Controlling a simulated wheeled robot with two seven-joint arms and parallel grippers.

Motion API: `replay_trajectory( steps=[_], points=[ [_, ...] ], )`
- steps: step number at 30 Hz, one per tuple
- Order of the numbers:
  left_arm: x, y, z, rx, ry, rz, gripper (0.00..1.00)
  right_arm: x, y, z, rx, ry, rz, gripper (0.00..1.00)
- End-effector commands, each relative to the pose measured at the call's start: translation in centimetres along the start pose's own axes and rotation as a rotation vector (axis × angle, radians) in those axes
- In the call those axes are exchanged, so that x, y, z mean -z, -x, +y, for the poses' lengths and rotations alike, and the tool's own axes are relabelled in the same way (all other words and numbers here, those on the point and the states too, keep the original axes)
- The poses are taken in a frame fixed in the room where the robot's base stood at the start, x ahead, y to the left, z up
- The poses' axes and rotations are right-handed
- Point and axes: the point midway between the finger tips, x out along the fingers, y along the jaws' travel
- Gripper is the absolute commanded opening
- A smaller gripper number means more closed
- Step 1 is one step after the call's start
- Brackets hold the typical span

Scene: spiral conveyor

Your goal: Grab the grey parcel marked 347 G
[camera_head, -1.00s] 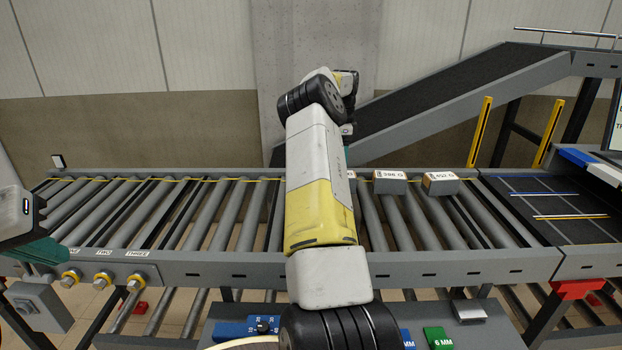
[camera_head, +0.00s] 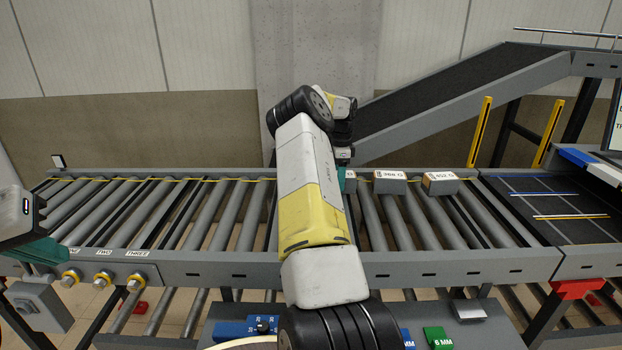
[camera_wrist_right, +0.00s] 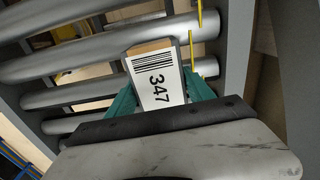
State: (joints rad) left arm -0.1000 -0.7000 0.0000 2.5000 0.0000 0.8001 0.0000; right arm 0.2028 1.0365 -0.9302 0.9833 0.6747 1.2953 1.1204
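The parcel marked 347 (camera_wrist_right: 156,80) has a white label with a barcode and a brown cardboard edge. It lies on the rollers in the right wrist view; in the head view only its label edge (camera_head: 350,174) shows beside my right arm. My right gripper (camera_wrist_right: 158,85) has its teal fingers on both sides of the parcel, close to it. I see no firm contact, and the parcel's lower part is hidden by the gripper body. My left gripper (camera_head: 40,250) hangs at the left edge, over the conveyor's near left end, its fingers partly cut off.
Two more grey parcels, one marked 286 G (camera_head: 390,182) and one marked 452 G (camera_head: 440,183), stand to the right on the roller conveyor (camera_head: 400,267). An inclined belt (camera_head: 440,100) rises behind. Rollers to the left are bare. Yellow posts (camera_head: 480,132) stand behind right.

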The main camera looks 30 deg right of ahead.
Motion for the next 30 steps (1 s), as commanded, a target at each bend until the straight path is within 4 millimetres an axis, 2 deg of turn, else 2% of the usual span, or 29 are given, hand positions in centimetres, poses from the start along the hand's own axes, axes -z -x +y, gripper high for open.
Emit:
replay_trajectory(
  steps=[1,6,9,20,29,30],
  points=[
    [0.0,0.0,0.0,0.000,0.000,0.000,0.00,0.0,0.0,0.0,0.000,0.000,0.000,0.49],
    [0.0,0.0,0.0,0.000,0.000,0.000,0.00,0.0,0.0,0.0,0.000,0.000,0.000,0.16],
    [0.0,0.0,0.0,0.000,0.000,0.000,0.00,0.0,0.1,0.0,0.002,0.000,0.000,0.00],
    [0.0,0.0,0.0,0.000,0.000,0.000,0.00,0.0,0.6,-0.1,0.003,0.000,0.000,0.00],
    [0.0,0.0,0.0,0.000,0.000,0.000,0.00,0.1,4.0,-0.1,0.005,-0.001,-0.001,0.00],
    [0.0,0.0,0.0,0.000,0.000,0.000,0.00,0.6,3.8,0.5,0.001,-0.004,-0.001,0.00]
  ],
)
